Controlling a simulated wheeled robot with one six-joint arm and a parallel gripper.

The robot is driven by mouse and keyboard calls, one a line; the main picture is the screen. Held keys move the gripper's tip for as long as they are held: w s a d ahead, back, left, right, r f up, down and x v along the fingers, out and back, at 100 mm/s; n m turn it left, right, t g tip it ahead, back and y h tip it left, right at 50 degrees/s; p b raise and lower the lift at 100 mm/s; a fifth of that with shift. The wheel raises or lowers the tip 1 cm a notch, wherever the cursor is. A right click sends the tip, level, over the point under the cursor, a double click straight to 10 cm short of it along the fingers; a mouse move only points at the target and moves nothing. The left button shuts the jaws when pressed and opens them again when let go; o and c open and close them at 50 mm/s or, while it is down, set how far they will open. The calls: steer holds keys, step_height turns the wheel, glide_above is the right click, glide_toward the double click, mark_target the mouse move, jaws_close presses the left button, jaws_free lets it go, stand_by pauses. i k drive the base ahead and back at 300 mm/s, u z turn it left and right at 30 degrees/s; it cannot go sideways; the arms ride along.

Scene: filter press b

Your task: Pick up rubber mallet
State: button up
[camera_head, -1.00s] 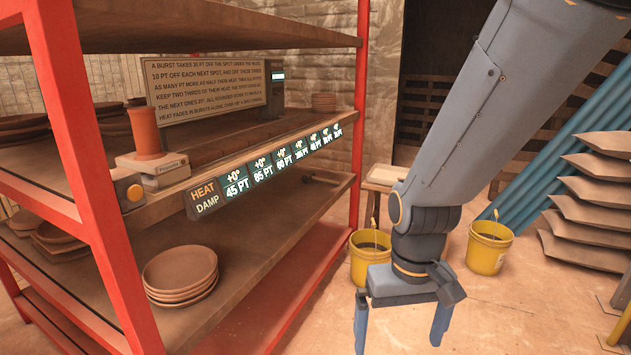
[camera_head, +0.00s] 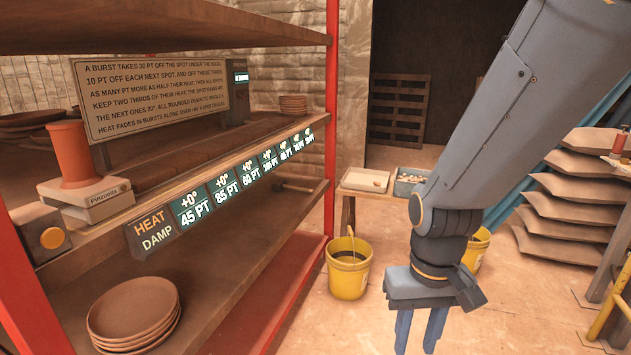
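I cannot make out a rubber mallet for certain. A small brown rod-like item (camera_head: 293,187) lies at the far end of the shelf below the display strip, and I cannot tell whether it is the mallet. My gripper (camera_head: 418,345) hangs pointing down at the lower right, in front of the yellow buckets and well apart from the shelf. Its two blue fingers have a narrow gap between them, with nothing seen in it. The fingertips are close to the bottom edge of the picture.
A red-framed rack (camera_head: 331,120) fills the left, with stacked brown plates (camera_head: 133,312) and a terracotta cylinder (camera_head: 74,153). A yellow bucket (camera_head: 348,270) stands left of my gripper. A low table holds trays (camera_head: 365,180). Floor between is clear.

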mark_target(277, 187)
steer(key=z, duration=0.5)
steer(key=i, duration=1.6)
steer(key=u, duration=0.4)
steer(key=i, duration=1.65)
steer(key=u, duration=0.35)
